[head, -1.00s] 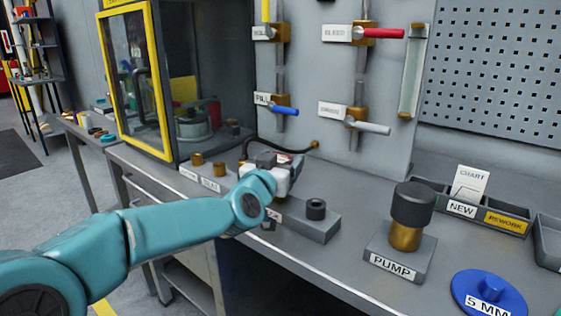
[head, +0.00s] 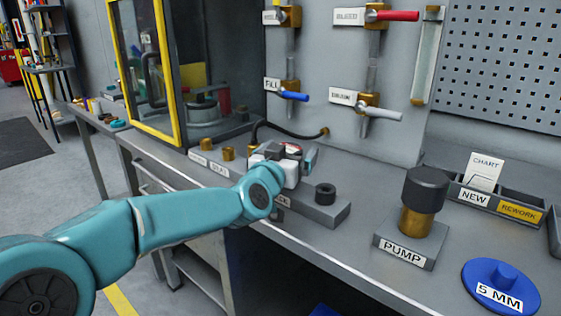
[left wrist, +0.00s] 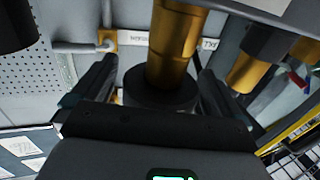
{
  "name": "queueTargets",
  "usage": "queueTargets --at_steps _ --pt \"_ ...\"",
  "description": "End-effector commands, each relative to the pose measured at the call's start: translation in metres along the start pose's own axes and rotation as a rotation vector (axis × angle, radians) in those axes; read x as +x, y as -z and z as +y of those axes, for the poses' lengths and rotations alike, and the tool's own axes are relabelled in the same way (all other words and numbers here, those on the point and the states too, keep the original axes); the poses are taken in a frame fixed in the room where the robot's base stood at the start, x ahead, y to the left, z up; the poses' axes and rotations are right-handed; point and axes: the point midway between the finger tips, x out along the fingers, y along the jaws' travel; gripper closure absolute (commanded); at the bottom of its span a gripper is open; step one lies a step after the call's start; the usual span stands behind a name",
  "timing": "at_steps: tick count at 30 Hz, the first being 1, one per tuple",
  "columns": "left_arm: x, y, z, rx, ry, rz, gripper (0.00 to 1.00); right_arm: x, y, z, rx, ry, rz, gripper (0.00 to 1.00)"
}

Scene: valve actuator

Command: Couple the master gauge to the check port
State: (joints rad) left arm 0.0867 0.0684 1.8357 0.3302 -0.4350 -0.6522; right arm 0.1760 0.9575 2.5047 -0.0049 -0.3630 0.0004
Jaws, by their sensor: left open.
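My left gripper (head: 300,156) is open over the back of the bench, by the left end of a grey block. In the left wrist view a brass cylinder with a wide black collar (left wrist: 160,88) stands between the open fingers (left wrist: 155,75); I cannot tell whether they touch it. Whether this is the master gauge or the check port I cannot tell. The grey block (head: 318,212) carries a black ring-shaped port (head: 325,193) at its right end; its label is partly hidden by my arm. No gauge dial can be made out. My right gripper is not in view.
Two brass fittings (head: 228,152) stand on a labelled rail left of the gripper. A black hose (head: 290,132) runs to the valve panel (head: 400,135) behind. The PUMP stand (head: 405,250), blue 5 MM disc (head: 500,288) and NEW/REWORK tray (head: 508,213) are right.

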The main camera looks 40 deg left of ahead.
Motion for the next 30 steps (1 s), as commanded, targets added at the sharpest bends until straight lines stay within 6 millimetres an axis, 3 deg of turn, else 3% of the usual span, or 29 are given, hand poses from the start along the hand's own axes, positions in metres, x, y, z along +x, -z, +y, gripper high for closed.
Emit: queueTargets --at_steps 18,24,30 --pt "-0.14 0.004 0.0 -0.001 0.0 0.005 0.0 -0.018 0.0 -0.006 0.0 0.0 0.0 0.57" --pt "-0.158 0.002 0.0 0.0 0.001 0.003 0.0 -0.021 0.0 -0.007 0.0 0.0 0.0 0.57" --pt "-0.159 0.001 0.0 0.0 0.001 0.003 0.0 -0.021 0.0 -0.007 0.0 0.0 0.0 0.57"
